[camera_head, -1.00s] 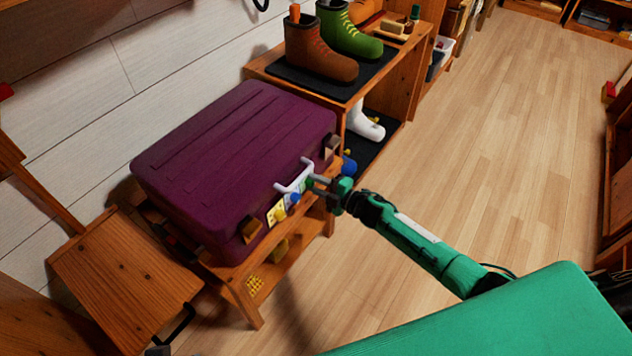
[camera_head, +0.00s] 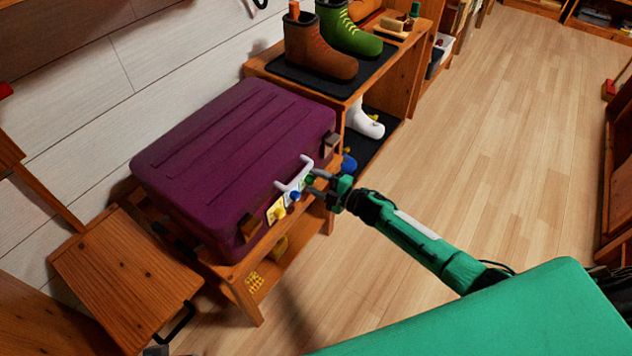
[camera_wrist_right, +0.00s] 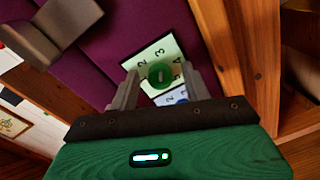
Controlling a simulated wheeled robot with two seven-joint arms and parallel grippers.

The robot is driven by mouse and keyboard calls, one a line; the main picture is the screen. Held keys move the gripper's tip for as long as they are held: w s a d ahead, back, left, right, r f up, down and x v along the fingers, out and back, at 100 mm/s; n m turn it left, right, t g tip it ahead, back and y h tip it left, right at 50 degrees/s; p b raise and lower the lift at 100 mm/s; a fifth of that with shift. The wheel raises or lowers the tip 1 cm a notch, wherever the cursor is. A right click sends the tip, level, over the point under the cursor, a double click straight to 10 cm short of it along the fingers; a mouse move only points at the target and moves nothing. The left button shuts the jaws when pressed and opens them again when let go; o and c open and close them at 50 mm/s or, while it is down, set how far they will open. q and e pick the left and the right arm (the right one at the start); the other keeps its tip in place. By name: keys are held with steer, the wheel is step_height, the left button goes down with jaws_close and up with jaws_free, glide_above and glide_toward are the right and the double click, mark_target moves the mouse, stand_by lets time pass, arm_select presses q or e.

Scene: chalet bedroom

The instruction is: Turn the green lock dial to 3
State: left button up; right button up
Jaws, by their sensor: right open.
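The purple suitcase (camera_head: 235,150) lies flat on a wooden bench, with coloured dials along its front side. The green lock dial (camera_wrist_right: 161,75) sits on a pale plate with numbers around it in the right wrist view; a light mark shows on its face, but I cannot tell which number it points to. In the head view the green dial (camera_head: 309,181) is small, close to the fingertips. My right gripper (camera_head: 317,182) is open, its fingers on either side of the dial in the wrist view; contact is unclear. My left gripper is out of view.
A blue dial (camera_head: 295,196) and a yellow dial (camera_head: 280,211) sit beside the green one. The suitcase's pale handle (camera_head: 293,178) stands out just above them. A shelf (camera_head: 392,75) with boots is behind; open floor (camera_head: 480,140) lies to the right.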

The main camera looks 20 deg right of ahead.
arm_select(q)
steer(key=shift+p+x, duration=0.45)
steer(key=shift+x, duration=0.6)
arm_select(e)
steer(key=v, duration=1.3)
steer(key=shift+s+d, duration=0.3)
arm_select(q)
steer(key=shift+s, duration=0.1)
